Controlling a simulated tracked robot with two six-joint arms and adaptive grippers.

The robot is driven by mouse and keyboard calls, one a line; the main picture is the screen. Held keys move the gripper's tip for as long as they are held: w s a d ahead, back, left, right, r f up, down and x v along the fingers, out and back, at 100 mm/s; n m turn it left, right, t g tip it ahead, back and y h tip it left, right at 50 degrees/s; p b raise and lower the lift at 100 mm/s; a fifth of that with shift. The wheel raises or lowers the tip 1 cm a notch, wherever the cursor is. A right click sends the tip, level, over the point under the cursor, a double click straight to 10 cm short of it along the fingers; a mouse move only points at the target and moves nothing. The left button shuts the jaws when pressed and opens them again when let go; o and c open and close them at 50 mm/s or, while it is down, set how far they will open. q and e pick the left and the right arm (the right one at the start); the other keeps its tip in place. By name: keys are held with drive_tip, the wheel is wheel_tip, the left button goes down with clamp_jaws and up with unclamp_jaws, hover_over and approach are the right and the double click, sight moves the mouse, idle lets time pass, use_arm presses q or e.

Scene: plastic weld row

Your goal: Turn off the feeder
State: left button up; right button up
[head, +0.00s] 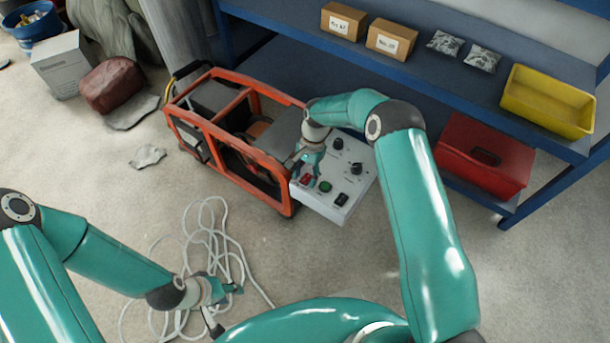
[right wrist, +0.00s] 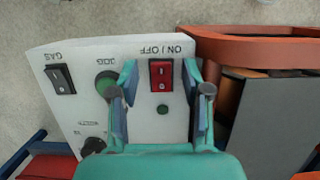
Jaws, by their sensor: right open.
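The feeder (head: 262,112) is an orange-framed machine on the floor, with a pale control panel (head: 318,204) on its right side. A red rocker switch under the label ON / OFF shows in the right wrist view (right wrist: 161,75). I cannot tell which side of it is pressed. My right gripper (head: 303,172) is open and empty, close over the panel. In the right wrist view its two fingertips (right wrist: 160,88) stand on either side of the red switch. Contact cannot be told. My left gripper (head: 226,292) is low at the left, away from the feeder; its jaws are too small to read.
The panel also has a black GAS rocker (right wrist: 59,79), a green button (right wrist: 107,84) and black knobs (head: 357,168). A blue shelf (head: 440,90) with boxes and a yellow bin (head: 548,102) stands behind. White cable (head: 205,240) lies looped on the floor near my left gripper.

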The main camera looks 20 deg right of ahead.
drive_tip(key=v, duration=1.1)
drive_tip(key=shift+r, duration=0.4)
drive_tip(key=shift+w+d, duration=0.1)
drive_tip(key=s+a+f+n+y, duration=0.15)
drive_tip(key=s+f, duration=0.25)
drive_tip(key=s, duration=0.6)
drive_tip(key=s+a+f+n, duration=0.3)
drive_tip(key=s+f, duration=0.2)
drive_tip(key=s, duration=0.6)
drive_tip(key=s+a+f+n, duration=0.2)
drive_tip(key=s+f, duration=0.2)
drive_tip(key=s, duration=0.6)
wheel_tip(320, 180, up, 24)
drive_tip(key=w+n+t+p, duration=0.2)
drive_tip(key=w+p, duration=0.1)
drive_tip(key=p, duration=2.2)
drive_tip(key=shift+d+r, duration=0.2)
drive_tip(key=shift+r, duration=0.05)
